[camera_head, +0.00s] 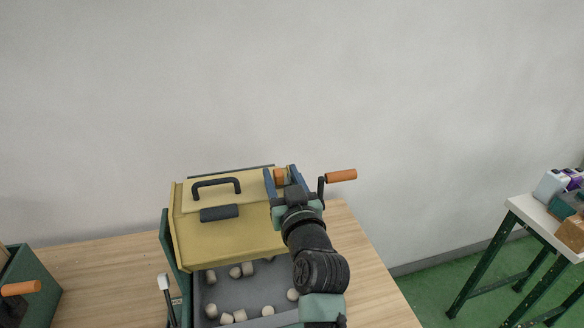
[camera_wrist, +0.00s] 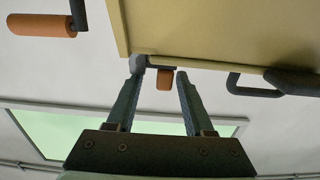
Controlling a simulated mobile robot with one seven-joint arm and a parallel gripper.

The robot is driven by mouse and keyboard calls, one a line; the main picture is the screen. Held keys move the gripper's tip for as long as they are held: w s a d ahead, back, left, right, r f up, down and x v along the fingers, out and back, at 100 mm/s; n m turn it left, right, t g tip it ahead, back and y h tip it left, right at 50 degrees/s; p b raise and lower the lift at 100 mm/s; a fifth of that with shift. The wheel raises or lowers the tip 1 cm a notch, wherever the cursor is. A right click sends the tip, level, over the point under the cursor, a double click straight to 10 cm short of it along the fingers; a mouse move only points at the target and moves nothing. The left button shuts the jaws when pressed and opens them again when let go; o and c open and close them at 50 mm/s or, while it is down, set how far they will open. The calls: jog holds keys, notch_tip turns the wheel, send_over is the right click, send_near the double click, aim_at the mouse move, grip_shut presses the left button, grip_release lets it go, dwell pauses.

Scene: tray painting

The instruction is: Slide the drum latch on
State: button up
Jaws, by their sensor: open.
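The yellow drum (camera_head: 225,235) stands on the tray machine, and its underside or edge (camera_wrist: 220,30) fills the top of the wrist view. A small orange-brown latch knob (camera_wrist: 163,84) sits at the drum's edge, next to a grey end piece; it also shows in the head view (camera_head: 280,174). My gripper (camera_head: 283,178) is at the drum's far right corner. Its two fingers (camera_wrist: 159,76) are open, one on each side of the knob. I cannot tell whether either finger touches it.
A crank with an orange grip (camera_head: 341,176) sticks out right of my gripper. A black handle (camera_head: 216,184) and a dark pad (camera_head: 219,213) are on the drum. Pale cylinders lie in the grey tray (camera_head: 255,292) below. A green box (camera_head: 35,285) stands at left on the wooden table (camera_head: 110,262).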

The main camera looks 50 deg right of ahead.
jog(key=b+v, duration=0.2)
jog(key=v, duration=1)
jog(key=shift+d, duration=0.1)
jog(key=w+a+r+n+t+y, duration=0.2)
jog(key=w+a+r+t, duration=0.1)
jog(key=a+r, duration=0.55)
jog(key=w+a+r+n+t+y, duration=0.1)
jog(key=w+a+r+t, duration=0.2)
jog(key=a+r, duration=0.55)
jog(key=s+a+r+n+t+y, duration=0.1)
jog(key=s+a+r+t+y, duration=0.2)
jog(key=a+r, duration=0.4)
jog(key=s+a+r+n+t+y, duration=0.2)
jog(key=a+r, duration=0.5)
jog(key=r, duration=0.4)
jog(key=shift+s+a+r+t+y, duration=0.3)
jog(key=shift+s+t+y, duration=0.4)
jog(key=shift+s, duration=0.55)
